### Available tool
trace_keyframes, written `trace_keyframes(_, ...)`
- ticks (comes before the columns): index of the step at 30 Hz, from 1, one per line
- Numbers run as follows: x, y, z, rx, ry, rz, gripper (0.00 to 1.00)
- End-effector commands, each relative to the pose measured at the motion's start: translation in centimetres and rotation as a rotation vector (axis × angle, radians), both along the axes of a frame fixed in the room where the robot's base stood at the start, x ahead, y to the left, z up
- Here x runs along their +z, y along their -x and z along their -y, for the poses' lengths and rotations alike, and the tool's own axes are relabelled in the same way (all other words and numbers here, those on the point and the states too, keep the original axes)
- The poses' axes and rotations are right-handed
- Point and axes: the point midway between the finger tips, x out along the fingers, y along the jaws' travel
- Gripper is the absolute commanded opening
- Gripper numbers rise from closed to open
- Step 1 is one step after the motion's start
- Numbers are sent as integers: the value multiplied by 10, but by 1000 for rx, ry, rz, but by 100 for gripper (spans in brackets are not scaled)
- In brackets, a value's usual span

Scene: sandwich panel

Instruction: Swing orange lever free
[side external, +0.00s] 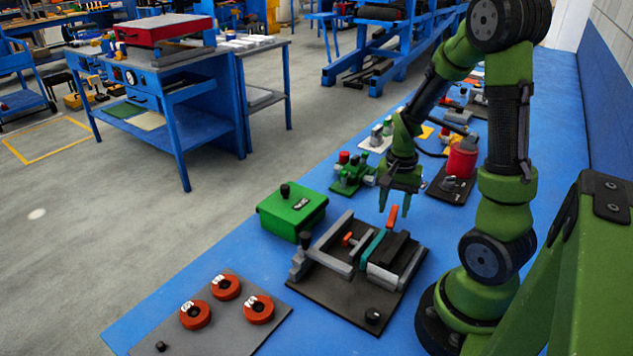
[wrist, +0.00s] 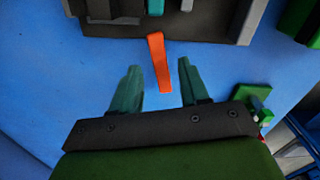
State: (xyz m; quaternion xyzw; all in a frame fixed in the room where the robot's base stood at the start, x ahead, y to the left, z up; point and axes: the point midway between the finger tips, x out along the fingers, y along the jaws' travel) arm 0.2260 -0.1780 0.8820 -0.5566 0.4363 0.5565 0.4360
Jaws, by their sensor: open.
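The orange lever (side external: 392,217) stands up at the back edge of a dark panel fixture (side external: 345,291) with grey bars and a teal strip (side external: 372,246). My gripper (side external: 396,206) is above the blue table right by the lever's upper end, fingers pointing down. In the wrist view the orange lever (wrist: 158,62) reaches from the fixture's edge toward the gap between the two teal fingers (wrist: 160,84). The fingers are open, one on each side of the lever's free end, and I see no contact. A smaller orange piece (side external: 347,239) sits farther left on the fixture.
A green box (side external: 292,211) with a black knob stands left of the fixture. A dark plate (side external: 215,318) with several orange-red rings lies at the front left. A green valve-like assembly (side external: 352,175) and a red cylinder (side external: 462,160) stand behind.

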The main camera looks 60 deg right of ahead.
Motion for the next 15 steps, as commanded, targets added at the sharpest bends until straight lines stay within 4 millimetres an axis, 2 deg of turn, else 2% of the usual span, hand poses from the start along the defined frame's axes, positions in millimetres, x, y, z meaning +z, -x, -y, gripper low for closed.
trace_keyframes(3,-12,1,-1,1,-2,-3,45)
trace_keyframes(6,-16,1,-1,0,-2,-1,45)
trace_keyframes(14,-17,0,0,1,0,0,45)
trace_keyframes(15,-17,0,0,0,0,0,42)
